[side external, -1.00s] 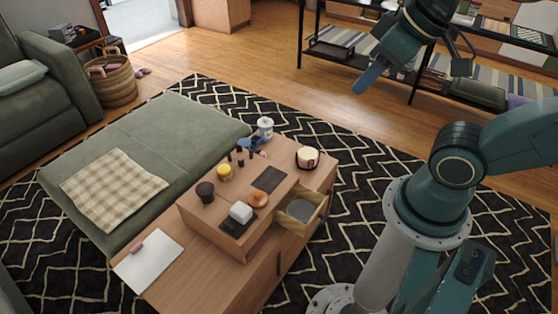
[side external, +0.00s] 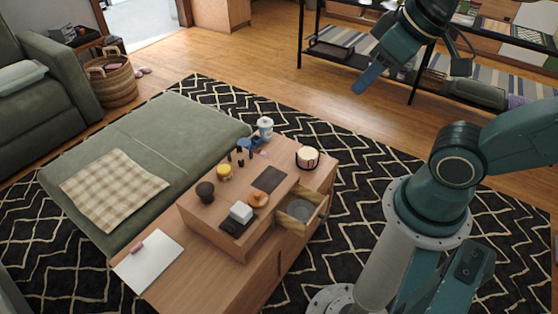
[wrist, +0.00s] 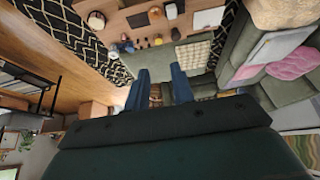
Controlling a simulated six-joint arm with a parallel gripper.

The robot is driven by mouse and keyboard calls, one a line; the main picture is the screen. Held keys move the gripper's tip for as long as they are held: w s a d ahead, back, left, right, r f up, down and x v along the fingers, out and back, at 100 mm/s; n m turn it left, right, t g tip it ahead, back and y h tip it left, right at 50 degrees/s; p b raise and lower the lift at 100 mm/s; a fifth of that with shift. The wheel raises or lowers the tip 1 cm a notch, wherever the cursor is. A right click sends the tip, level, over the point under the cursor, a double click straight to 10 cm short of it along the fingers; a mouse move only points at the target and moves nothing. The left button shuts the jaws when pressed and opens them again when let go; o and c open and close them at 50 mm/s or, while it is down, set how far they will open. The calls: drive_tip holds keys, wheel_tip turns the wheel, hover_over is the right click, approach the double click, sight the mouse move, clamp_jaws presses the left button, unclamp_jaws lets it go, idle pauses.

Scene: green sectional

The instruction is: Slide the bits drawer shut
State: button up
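The bits drawer (side external: 290,221) is a light wood drawer pulled out of the right side of the raised wooden unit (side external: 213,233) on the low table. A round greyish thing (side external: 300,209) lies inside it. My gripper (side external: 362,84) hangs in the air up and to the right of the drawer, well apart from it. In the wrist view my gripper (wrist: 158,72) shows two blue fingers spread apart with nothing between them. The drawer is hard to make out in the wrist view.
On the unit are a dark cup (side external: 205,191), a yellow jar (side external: 224,172), a white block (side external: 241,212), a bun (side external: 258,199) and dark mats. A round cream and dark container (side external: 307,158) stands behind the drawer. The air between my gripper and the table looks clear.

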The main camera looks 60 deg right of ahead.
clamp_jaws()
drive_tip(key=w+d+f+m+g, duration=0.1)
drive_tip(key=w+d+f+m, duration=0.4)
drive_tip(key=w+f+m, duration=0.4)
drive_tip(key=w+d+f+m, duration=0.2)
drive_tip(key=d+f+m, duration=0.15)
drive_tip(key=f, duration=0.35)
drive_tip(key=w+d+f+m, duration=0.2)
drive_tip(key=d+f+m, duration=0.15)
drive_tip(key=f, duration=0.45)
drive_tip(key=s+d+f+m+g, duration=0.1)
drive_tip(key=s+f+m, duration=0.2)
drive_tip(key=f+m, duration=0.3)
drive_tip(key=s+d+f+m, duration=0.2)
drive_tip(key=s+f+m, duration=0.15)
drive_tip(key=f, duration=0.45)
drive_tip(key=s+a+f+m, duration=0.3)
drive_tip(key=s+f+m, duration=0.6)
drive_tip(key=f+m, duration=0.1)
drive_tip(key=shift+f+g, duration=0.4)
drive_tip(key=shift+f, duration=0.35)
